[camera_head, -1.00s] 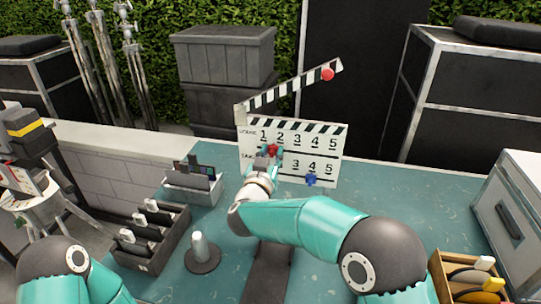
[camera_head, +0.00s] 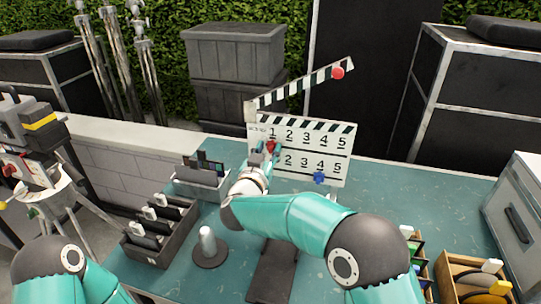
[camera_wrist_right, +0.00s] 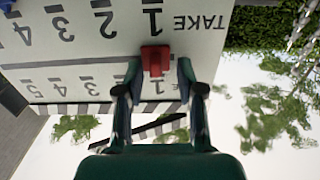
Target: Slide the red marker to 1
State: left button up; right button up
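The clapperboard (camera_head: 335,166) stands upright on the teal table, its striped stick raised. The red marker (camera_head: 270,147) sits just below the 1 of the upper, SCENE row. In the right wrist view, upside down, the red marker (camera_wrist_right: 155,60) is between the fingers of my right gripper (camera_wrist_right: 158,68), right by that 1. The left finger there is close against the marker; a narrow gap shows at the other side. The gripper is partly open around it. The blue marker (camera_head: 319,177) sits below the 4 of the lower row. My left gripper is out of view; only its arm shows.
A dark divided box (camera_head: 158,232) and a small grey holder (camera_head: 203,182) stand left of my right arm. A wooden box (camera_head: 470,285) and a grey case (camera_head: 518,220) stand at the right.

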jog(key=v, duration=1.2)
jog(key=shift+a, duration=0.1)
